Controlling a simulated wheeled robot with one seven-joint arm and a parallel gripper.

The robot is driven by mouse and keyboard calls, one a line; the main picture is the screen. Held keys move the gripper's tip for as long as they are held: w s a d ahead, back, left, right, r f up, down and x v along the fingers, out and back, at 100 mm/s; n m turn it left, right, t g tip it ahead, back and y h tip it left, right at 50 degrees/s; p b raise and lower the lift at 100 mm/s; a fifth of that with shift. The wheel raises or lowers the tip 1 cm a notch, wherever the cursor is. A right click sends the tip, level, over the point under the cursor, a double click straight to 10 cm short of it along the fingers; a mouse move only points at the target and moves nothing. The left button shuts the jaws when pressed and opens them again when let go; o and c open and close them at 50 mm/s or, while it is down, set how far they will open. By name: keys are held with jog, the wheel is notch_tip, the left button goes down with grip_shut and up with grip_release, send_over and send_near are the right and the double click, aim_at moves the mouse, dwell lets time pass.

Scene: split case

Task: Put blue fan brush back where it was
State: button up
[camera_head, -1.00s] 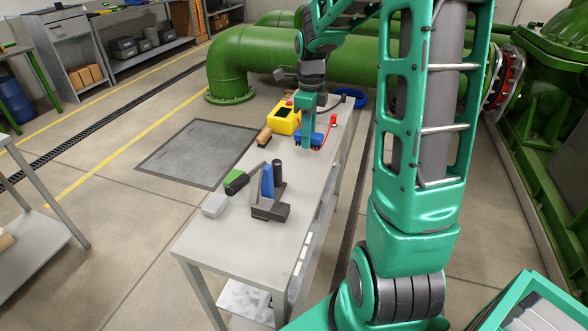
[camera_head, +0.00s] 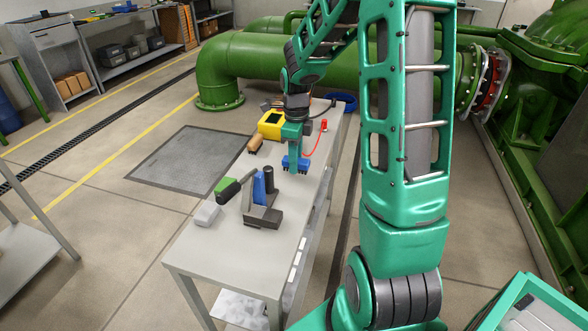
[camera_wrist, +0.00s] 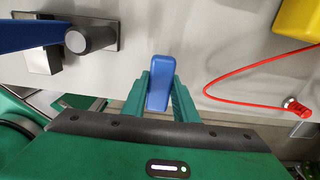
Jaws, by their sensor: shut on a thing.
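My gripper (camera_head: 294,152) is shut on the blue fan brush (camera_head: 290,163), over the right side of the grey bench. In the wrist view the brush (camera_wrist: 160,82) sits between my two fingers (camera_wrist: 161,95). In the head view my gripper hides part of it. I cannot tell whether it touches the bench top. A dark stand (camera_head: 262,218) with an upright blue piece (camera_head: 258,188) and a dark cylinder (camera_head: 270,180) is nearer the camera. The cylinder (camera_wrist: 92,38) shows at the upper left of the wrist view.
A green-and-black brush (camera_head: 226,188) and a pale grey block (camera_head: 207,214) lie left of the stand. A wooden brush (camera_head: 256,144) and a yellow box (camera_head: 271,125) are farther back. The near end of the bench (camera_head: 215,255) is clear.

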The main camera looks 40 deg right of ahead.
jog(key=shift+f, duration=1.5)
jog(key=o, duration=1)
jog(key=shift+c, duration=0.2)
